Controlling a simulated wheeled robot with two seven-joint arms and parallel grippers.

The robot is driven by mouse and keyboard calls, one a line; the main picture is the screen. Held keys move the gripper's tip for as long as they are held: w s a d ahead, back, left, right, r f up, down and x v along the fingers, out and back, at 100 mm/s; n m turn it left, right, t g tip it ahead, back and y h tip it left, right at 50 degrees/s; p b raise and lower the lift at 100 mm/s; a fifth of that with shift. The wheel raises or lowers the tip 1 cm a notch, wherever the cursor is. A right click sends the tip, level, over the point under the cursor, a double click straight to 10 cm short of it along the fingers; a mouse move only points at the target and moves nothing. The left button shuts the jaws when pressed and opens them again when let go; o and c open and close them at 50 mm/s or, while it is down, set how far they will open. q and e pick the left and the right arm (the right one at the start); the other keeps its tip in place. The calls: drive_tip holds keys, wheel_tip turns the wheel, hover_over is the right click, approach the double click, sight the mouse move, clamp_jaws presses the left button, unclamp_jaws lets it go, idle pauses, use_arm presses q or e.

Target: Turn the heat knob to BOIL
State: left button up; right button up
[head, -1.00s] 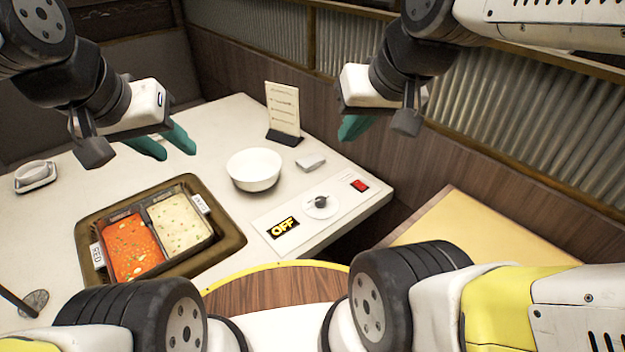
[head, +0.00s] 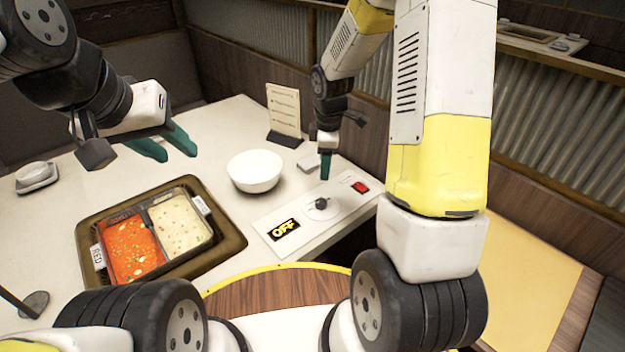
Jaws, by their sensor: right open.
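The heat knob (head: 321,204) is a small dark knob on a white round dial, set in a white control panel (head: 296,238) at the table's right front edge. A display (head: 284,230) on the panel reads OFF in yellow on black. A red switch (head: 360,187) sits at the panel's right end. My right gripper (head: 325,176) points down just behind and above the knob, apart from it as far as I can tell; its teal fingers overlap in this view. My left gripper (head: 172,150) is open and empty above the table's left side.
A split pot (head: 215,252) with red and pale broth stands left of the panel. A white bowl (head: 255,171), a menu stand (head: 283,112) and a small white block (head: 309,161) stand behind the panel. A lidded white dish (head: 37,176) is at far left.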

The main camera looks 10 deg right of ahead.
sight(320, 201)
drive_tip(key=f+n, duration=0.1)
drive_tip(key=f, duration=0.1)
drive_tip(key=w+f+n, duration=0.1)
drive_tip(key=f, duration=0.5)
drive_tip(key=shift+w+a+n+g, duration=0.15)
drive_tip(key=shift+a+n+g, duration=0.1)
drive_tip(key=shift+n+g, duration=0.15)
drive_tip(key=f, duration=0.7)
drive_tip(key=shift+w+f, duration=0.2)
clamp_jaws()
